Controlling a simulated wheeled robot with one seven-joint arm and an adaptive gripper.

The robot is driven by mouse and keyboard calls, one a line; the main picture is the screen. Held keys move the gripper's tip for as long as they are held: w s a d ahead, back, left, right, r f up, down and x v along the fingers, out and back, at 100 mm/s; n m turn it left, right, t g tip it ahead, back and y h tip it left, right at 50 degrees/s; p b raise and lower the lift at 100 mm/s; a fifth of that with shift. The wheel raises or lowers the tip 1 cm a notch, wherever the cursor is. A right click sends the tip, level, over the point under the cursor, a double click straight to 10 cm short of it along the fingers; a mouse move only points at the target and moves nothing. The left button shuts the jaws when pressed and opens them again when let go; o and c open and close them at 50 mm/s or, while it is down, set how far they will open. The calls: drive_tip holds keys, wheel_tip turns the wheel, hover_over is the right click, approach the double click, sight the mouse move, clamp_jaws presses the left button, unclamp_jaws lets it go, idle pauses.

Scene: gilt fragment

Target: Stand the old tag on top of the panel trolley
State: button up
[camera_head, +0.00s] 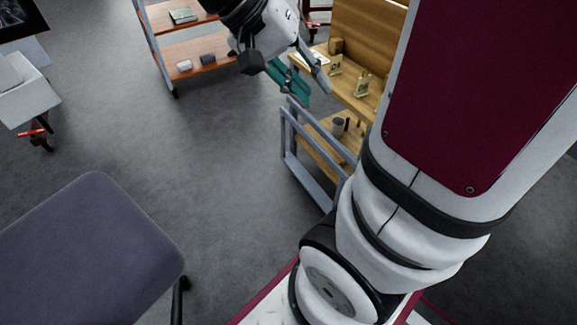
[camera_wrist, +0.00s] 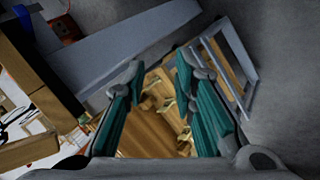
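My gripper (camera_head: 303,88) hangs above the near left end of a wooden bench. In the wrist view its teal fingers (camera_wrist: 160,70) are spread apart, with nothing held between them. A grey-railed frame (camera_head: 296,125), seemingly the panel trolley, stands at the bench's near left side; it also shows in the wrist view (camera_wrist: 226,70). Small gold-coloured upright pieces, one (camera_head: 335,65) farther left and one (camera_head: 362,86) nearer, stand on the bench top. They look like tags or stands. I cannot tell which, if any, is the old tag.
The wooden bench (camera_head: 350,98) carries a small brown box (camera_head: 336,45) and a white sheet (camera_head: 313,56), with an upright wooden back. A shelf rack (camera_head: 190,52) stands behind, an office chair (camera_head: 88,250) front left. Floor between is clear.

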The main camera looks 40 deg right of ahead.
drive_tip(key=s+a+f+n+t+y, duration=0.1)
drive_tip(key=s+a+n+t+y, duration=0.3)
drive_tip(key=s+a+n, duration=0.6)
drive_tip(key=s+a+y, duration=0.1)
drive_tip(key=a, duration=0.4)
drive_tip(key=shift+s+t+y, duration=0.3)
drive_tip(key=shift+s+y, duration=0.05)
drive_tip(key=shift+y, duration=0.05)
wheel_tip(320, 180, up, 34)
drive_tip(key=n+t+p, duration=0.1)
drive_tip(key=t+p, duration=0.3)
drive_tip(key=p, duration=2.8)
drive_tip(key=shift+d+r+p, duration=0.15)
drive_tip(key=shift+d+p, duration=0.15)
drive_tip(key=shift+d, duration=0.1)
